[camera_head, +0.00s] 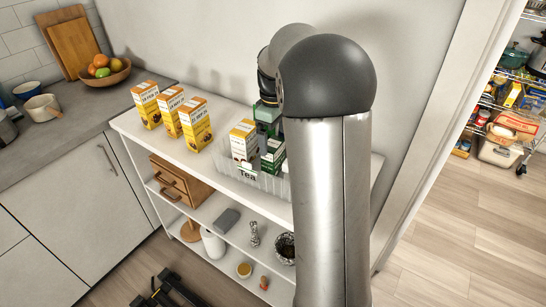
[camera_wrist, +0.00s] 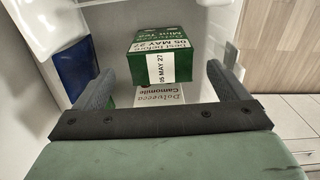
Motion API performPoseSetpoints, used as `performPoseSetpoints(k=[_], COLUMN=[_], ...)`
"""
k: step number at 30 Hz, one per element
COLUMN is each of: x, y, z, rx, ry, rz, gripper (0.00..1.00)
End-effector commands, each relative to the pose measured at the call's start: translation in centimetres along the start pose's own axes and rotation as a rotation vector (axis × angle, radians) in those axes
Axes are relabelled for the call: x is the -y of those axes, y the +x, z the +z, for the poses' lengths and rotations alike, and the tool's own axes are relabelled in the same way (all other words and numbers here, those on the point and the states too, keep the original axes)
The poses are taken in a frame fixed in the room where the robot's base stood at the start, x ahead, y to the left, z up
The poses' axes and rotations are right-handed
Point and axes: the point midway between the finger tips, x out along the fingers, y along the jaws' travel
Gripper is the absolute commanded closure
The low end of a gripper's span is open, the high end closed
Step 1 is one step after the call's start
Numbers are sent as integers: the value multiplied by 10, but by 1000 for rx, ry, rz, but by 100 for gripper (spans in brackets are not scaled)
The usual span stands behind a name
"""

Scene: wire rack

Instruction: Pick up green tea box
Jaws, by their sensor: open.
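In the wrist view a green box (camera_wrist: 165,55) with a white "best before 05 MAY 27" label lies between the two spread fingers of my gripper (camera_wrist: 160,74). Gaps show on both sides of it, so the fingers are open and do not grip it. A pale surface lettered "Dolvecca Camomile" (camera_wrist: 161,95) shows just below it. In the head view green boxes (camera_head: 272,152) stand by a yellow and white box (camera_head: 243,143) in the clear container marked "Tea" (camera_head: 247,175).
Several yellow and white boxes (camera_head: 196,124) stand on the white shelf top (camera_head: 140,125), left of the container. A wall rises close behind. Lower shelves hold a wooden drawer box (camera_head: 182,180) and small items. A blue object (camera_wrist: 76,70) is left of the fingers.

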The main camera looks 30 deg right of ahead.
Motion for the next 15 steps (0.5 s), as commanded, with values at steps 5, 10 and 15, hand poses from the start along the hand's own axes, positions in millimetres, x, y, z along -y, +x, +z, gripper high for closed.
performPoseSetpoints(k=[5, 10, 15], x=[1, 2, 1], y=[12, 38, 54], z=[0, 0, -1], rx=[2, 3, 1], ry=[0, 0, 0], rz=[-3, -3, -1], gripper=[6, 6, 6])
